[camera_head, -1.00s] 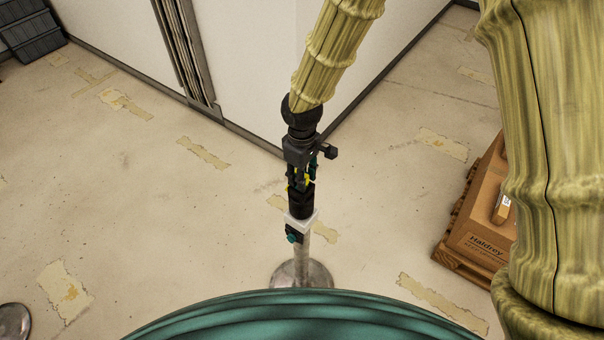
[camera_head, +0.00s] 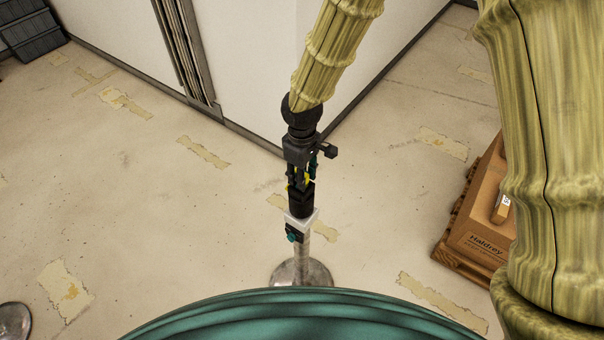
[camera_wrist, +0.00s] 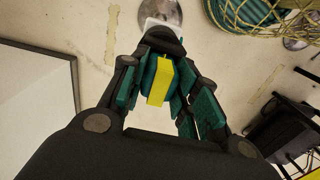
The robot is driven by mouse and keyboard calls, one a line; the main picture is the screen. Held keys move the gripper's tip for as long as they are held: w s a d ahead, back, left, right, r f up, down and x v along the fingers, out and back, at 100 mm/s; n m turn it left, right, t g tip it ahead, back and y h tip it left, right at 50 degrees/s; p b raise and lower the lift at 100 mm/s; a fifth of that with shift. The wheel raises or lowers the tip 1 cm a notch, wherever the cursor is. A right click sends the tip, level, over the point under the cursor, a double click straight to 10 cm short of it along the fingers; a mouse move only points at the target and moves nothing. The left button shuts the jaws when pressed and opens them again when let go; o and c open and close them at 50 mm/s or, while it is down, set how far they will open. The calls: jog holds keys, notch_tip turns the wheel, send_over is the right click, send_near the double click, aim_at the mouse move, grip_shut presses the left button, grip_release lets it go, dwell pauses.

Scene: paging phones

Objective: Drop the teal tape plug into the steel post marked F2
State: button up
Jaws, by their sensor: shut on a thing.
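My gripper (camera_head: 302,176) hangs below the arm, directly above the steel post (camera_head: 301,262), and is shut on the teal tape plug. In the wrist view, the plug (camera_wrist: 151,72) shows teal with a yellow strip, between the fingers of my gripper (camera_wrist: 160,85). The post has a round steel base, a white piece and a black head (camera_head: 300,203); its black head also shows just beyond the plug in the wrist view (camera_wrist: 163,40). A small teal part sticks out at its front. The fingers hide whether the plug touches the head or sits in it. I cannot read any mark on the post.
A cardboard box (camera_head: 482,228) on a wooden pallet stands at the right. White wall panels (camera_head: 250,60) meet in a corner behind the post. Another round steel base (camera_head: 14,322) shows at the lower left. The wrist view shows a yellow wire basket (camera_wrist: 262,14). Floor around the post is clear.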

jog(key=shift+r+p, duration=0.55)
jog(key=shift+r, duration=0.05)
dwell(0.6)
jog(key=shift+f+b, duration=0.4)
jog(key=shift+f, duration=0.45)
dwell(0.8)
jog(key=shift+r+p, duration=0.85)
dwell(0.8)
jog(key=shift+f+b, duration=0.4)
jog(key=shift+f, duration=0.45)
dwell(0.6)
jog(key=o, duration=0.7)
jog(key=shift+o, duration=0.2)
jog(key=shift+r, duration=0.1)
notch_tip(320, 180, up, 11)
jog(key=p, duration=0.8)
